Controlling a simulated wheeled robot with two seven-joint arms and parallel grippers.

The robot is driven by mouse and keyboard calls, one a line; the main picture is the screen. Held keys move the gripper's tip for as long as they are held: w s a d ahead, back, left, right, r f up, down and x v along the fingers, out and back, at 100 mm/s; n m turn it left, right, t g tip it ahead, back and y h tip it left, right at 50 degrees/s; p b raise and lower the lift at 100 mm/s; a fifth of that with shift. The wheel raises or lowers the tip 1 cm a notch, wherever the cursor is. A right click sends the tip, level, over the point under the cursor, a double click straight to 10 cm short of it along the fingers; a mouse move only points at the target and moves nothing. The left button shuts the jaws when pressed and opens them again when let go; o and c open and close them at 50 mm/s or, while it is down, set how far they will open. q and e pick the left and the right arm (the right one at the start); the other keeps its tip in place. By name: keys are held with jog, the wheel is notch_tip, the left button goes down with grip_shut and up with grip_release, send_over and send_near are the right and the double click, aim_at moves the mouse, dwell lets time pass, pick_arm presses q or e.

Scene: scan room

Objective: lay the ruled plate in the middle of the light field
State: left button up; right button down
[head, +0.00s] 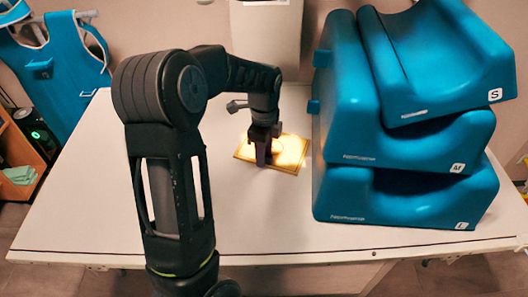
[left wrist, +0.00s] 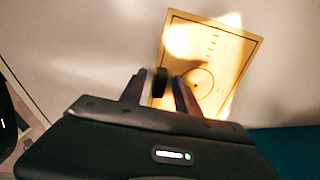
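The ruled plate (head: 246,154) is a flat, yellowish square on the white table; the left wrist view shows its circle and row of tick marks (left wrist: 228,52). The light field (head: 291,146) shows as bright patches on the plate, and its outline is hard to make out. My left gripper (head: 263,157) points down at the plate and hides part of it. In the left wrist view its fingers (left wrist: 160,92) stand apart, beside and partly over the plate's near left part. A small dark piece shows between them; I cannot tell what it is. My right gripper is out of view.
A stack of blue cushions (head: 400,195) stands just right of the plate. A pale box-shaped unit (head: 266,35) is behind it. The white table (head: 90,205) is clear on the left and in front. A blue apron (head: 55,75) hangs at the far left.

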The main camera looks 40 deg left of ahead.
pick_arm(q)
jog(key=shift+r, duration=0.15)
notch_tip(320, 180, up, 12)
jog(key=shift+b, duration=0.35)
dwell(0.8)
